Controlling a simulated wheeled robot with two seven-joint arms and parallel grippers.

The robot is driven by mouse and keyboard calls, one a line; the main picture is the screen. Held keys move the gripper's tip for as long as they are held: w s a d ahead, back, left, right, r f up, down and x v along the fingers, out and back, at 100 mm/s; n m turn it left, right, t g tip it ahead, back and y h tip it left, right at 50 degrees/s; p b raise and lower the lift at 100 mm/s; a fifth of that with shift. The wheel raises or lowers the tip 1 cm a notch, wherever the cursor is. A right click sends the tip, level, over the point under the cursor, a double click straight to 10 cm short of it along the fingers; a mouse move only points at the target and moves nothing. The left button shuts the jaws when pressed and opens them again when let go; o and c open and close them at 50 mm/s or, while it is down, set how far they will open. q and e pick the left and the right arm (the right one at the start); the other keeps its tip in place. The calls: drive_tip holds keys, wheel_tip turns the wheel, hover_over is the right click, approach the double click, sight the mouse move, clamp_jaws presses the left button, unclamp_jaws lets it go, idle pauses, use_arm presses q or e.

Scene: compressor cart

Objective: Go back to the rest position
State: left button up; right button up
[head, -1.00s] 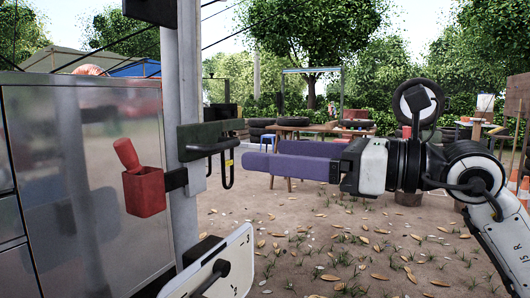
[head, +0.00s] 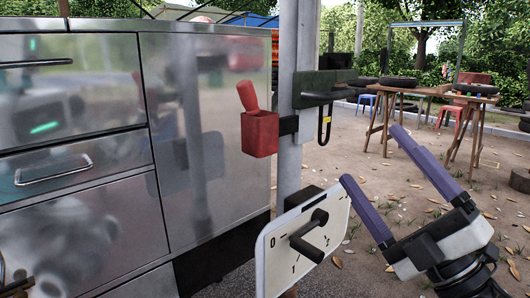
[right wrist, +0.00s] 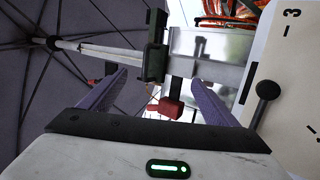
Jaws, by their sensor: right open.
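My right gripper (head: 371,155) is open, with two purple fingers spread wide and nothing between them. It points up and to the left at the lower right of the head view, beside the white panel with the black handle (head: 275,250). In the right wrist view my right gripper (right wrist: 158,80) also shows empty. There the red holder (right wrist: 170,107) appears beyond the gap between the fingers. My left gripper does not show in either view.
A grey post (head: 289,180) carries a red holder (head: 260,135) and a dark bracket (head: 318,90) with a hanging black loop (head: 325,128). A metal drawer cabinet (head: 205,150) fills the left.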

wheel_tip(320, 180, down, 26)
drive_tip(key=d+m+g+h, duration=0.2)
drive_tip(key=m+g+h, duration=0.3)
drive_tip(key=m+h, duration=0.85)
drive_tip(key=s+a+f+m+g+y, duration=0.3)
drive_tip(key=s+a+f+g, duration=0.2)
drive_tip(key=s+f, duration=0.4)
drive_tip(key=s+a+f+m+g+y, duration=0.25)
drive_tip(key=s+a+f+g, duration=0.2)
drive_tip(key=s+f, duration=0.5)
use_arm(q)
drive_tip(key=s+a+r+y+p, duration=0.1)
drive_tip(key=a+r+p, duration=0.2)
drive_tip(key=p, duration=0.9)
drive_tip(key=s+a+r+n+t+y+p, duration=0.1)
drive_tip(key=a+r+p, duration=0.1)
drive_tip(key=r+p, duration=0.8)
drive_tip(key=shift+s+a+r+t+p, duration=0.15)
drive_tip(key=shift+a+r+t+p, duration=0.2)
drive_tip(key=shift+p, duration=0.8)
use_arm(e)
drive_tip(key=d+r+t+h, duration=0.1)
drive_tip(key=d+r, duration=0.2)
drive_tip(key=r, duration=0.3)
drive_tip(key=s+d+r+m+t+h, duration=0.1)
drive_tip(key=d+r, duration=0.2)
drive_tip(key=r, duration=0.4)
drive_tip(key=shift+s+r+m+h, duration=0.25)
drive_tip(key=shift+s+m+h, duration=0.05)
